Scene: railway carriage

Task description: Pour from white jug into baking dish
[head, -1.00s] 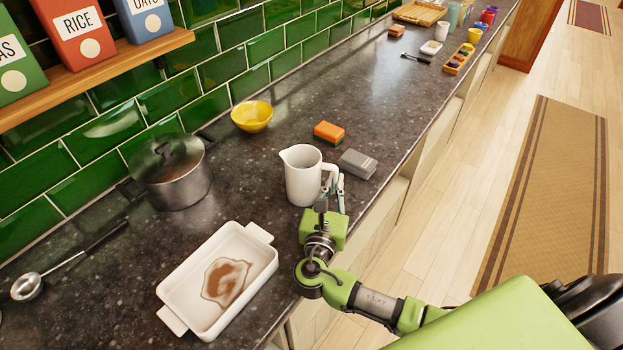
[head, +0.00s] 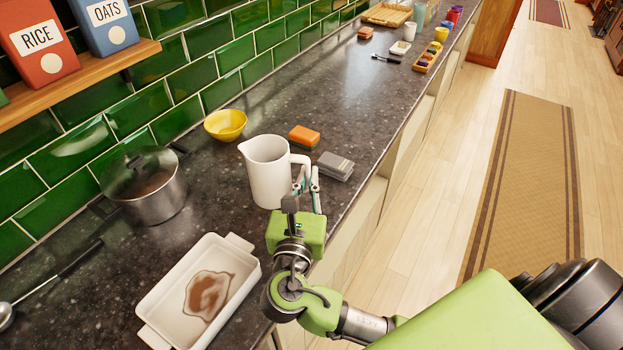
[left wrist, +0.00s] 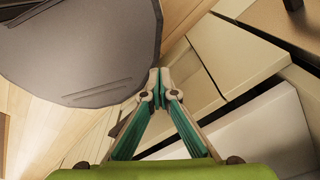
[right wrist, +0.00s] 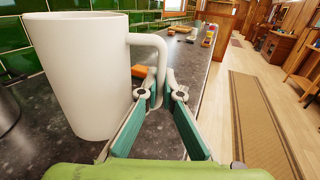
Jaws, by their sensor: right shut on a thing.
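The white jug (head: 267,178) stands upright at the counter's front half, its spout toward the left. My right gripper (head: 308,182) is shut on its handle; the handle (right wrist: 157,55) shows between the fingertips in the right wrist view. I cannot tell whether the jug's base touches the counter, and its contents are hidden. The white baking dish (head: 243,243) lies nearer to me, left of the right arm, with a brown liquid puddle (head: 209,294) on its floor. My left gripper (left wrist: 160,76) shows only in the left wrist view, fingertips together and empty.
A lidded pot (head: 145,190) stands behind the dish, by the green tiles. A yellow bowl (head: 225,125), an orange sponge (head: 304,137) and a grey box (head: 335,166) lie beyond the jug. A ladle (head: 60,272) lies at left. Counter between jug and pot is clear.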

